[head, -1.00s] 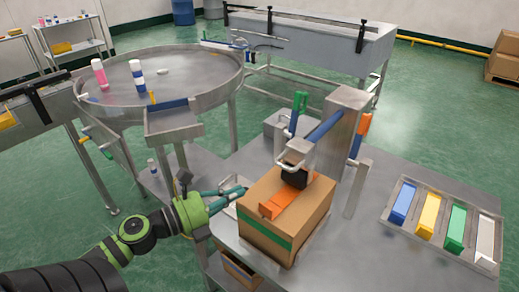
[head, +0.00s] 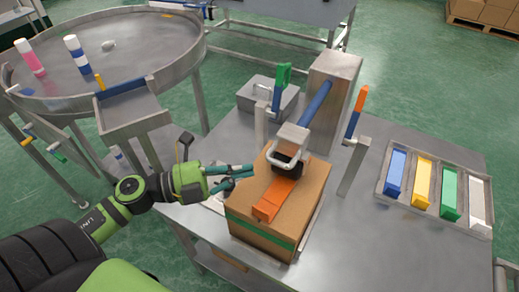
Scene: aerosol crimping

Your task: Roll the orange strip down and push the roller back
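A brown cardboard box (head: 246,222) with a green band stands on the metal table. The orange strip (head: 275,198) lies along its top, with a raised block-like front end. The roller (head: 290,166), black in a pale bracket with a looped handle, sits over the far end of the strip, at the end of a blue arm (head: 318,101). My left gripper (head: 244,175) is left of the box, beside its upper left edge and apart from the roller. Its teal fingers look parted, with nothing seen between them. My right gripper is out of view.
A metal column (head: 338,75) stands behind the roller. Posts with green (head: 283,76) and orange (head: 361,98) tips flank it. A rack (head: 380,186) with blue, yellow, green and white pieces lies at right. A round table (head: 140,40) with bottles stands at left.

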